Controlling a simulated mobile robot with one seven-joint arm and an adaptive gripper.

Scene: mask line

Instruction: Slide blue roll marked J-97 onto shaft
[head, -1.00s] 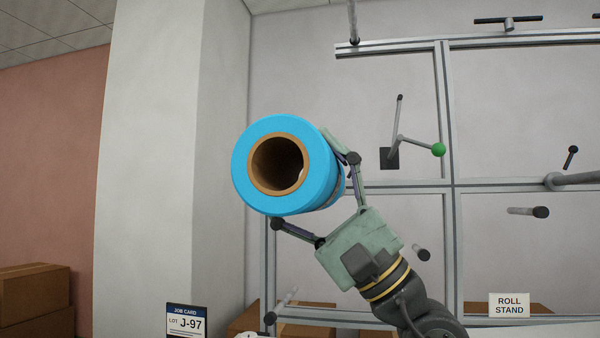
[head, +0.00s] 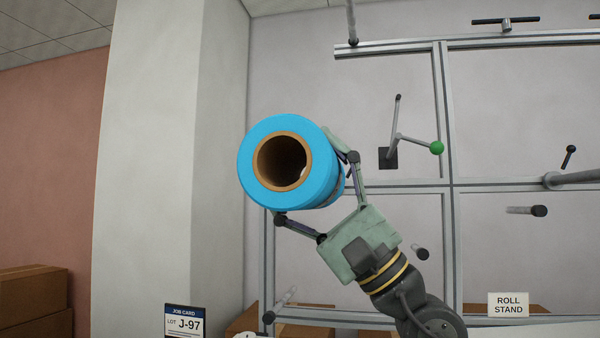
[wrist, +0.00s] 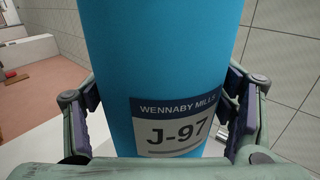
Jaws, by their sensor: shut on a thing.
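The blue roll (head: 322,165) has a brown cardboard core, and its open end faces the head camera. A small bright patch shows inside the core. My gripper (head: 308,180) is shut around the roll's side and holds it in the air. In the wrist view the roll (wrist: 160,50) stands between both fingers, with a white-and-navy label (wrist: 172,128) reading J-97. Several grey shafts with dark ends stick out of the metal frame: a thick collared one (head: 578,178) at the right edge, and shorter ones (head: 525,210) and (head: 421,253). The roll is apart from them all.
The metal frame (head: 448,120) stands before the wall, with a green-knobbed lever (head: 437,148). A ROLL STAND sign (head: 508,304) and a J-97 job card (head: 185,321) stand low. A pale pillar (head: 150,150) is left of the roll; cardboard boxes (head: 35,300) are at far left.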

